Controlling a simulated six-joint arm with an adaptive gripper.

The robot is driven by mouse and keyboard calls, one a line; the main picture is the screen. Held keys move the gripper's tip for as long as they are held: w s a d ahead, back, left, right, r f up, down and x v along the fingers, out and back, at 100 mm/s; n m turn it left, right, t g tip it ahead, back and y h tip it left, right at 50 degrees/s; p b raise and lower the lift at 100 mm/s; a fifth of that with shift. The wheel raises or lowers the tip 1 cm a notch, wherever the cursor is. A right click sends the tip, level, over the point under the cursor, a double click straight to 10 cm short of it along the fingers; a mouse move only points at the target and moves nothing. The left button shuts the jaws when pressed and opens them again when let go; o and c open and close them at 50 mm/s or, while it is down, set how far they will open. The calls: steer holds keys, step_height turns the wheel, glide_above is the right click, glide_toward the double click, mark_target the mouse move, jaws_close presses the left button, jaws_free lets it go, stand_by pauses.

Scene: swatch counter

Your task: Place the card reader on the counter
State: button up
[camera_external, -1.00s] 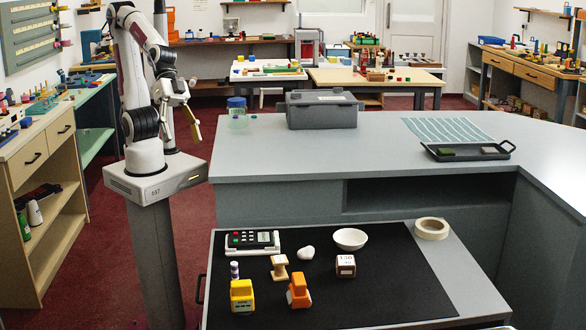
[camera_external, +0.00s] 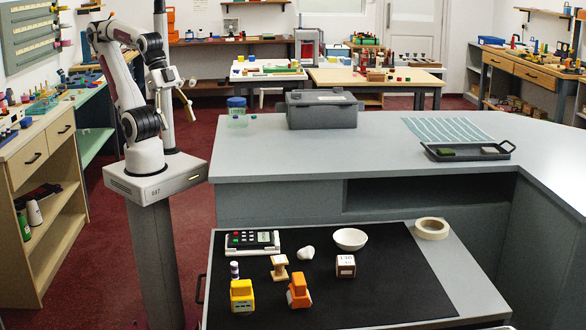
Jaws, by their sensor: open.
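The card reader (camera_external: 252,242) is a dark device with a keypad and red and green keys on a white base. It lies at the back left of the black mat (camera_external: 395,290) on the low cart in front. The grey counter (camera_external: 300,155) stands behind the cart, its top higher than the mat. My gripper (camera_external: 188,106) hangs empty and open at the left, beyond the counter's left end, well above and away from the card reader.
The mat also holds a white bowl (camera_external: 350,239), a white lump (camera_external: 305,253), a wooden spool (camera_external: 279,268), a lettered cube (camera_external: 345,265) and yellow (camera_external: 242,296) and orange (camera_external: 299,291) toys. On the counter are a grey case (camera_external: 322,110), a jar (camera_external: 237,112) and a tray (camera_external: 467,151). The front counter top is clear.

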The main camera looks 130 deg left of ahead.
steer(key=shift+o, duration=0.4)
steer(key=w+d+n+t+h, duration=0.1)
steer(key=w+d, duration=0.3)
steer(key=w, duration=0.4)
steer(key=w+d+f+n+t+h, duration=0.1)
steer(key=w+d, duration=0.3)
steer(key=w, duration=0.3)
steer(key=w+d+t+h, duration=0.1)
steer(key=w+d, duration=0.4)
steer(key=w, duration=0.3)
steer(key=w+d+f+n+t+y, duration=0.15)
steer(key=w+f+n, duration=0.25)
steer(key=w+f, duration=0.45)
steer(key=n+y, duration=0.2)
steer(key=y, duration=0.4)
glide_above(236, 239)
steer(key=w+d, duration=0.2)
steer(key=d, duration=0.3)
step_height(236, 239, down, 11)
steer(key=s+a+f+y, duration=0.2)
steer(key=f, duration=0.1)
steer(key=s+a+f+n+g+y, duration=0.1)
steer(key=shift+s+a+f+y, duration=0.15)
steer(key=shift+s+f+y, duration=0.1)
steer(key=shift+f+y, duration=0.15)
steer(key=shift+s+a+f+y, duration=0.25)
steer(key=shift+s+a+y, duration=0.05)
steer(key=shift+s+y, duration=0.1)
steer(key=shift+x, duration=1.3)
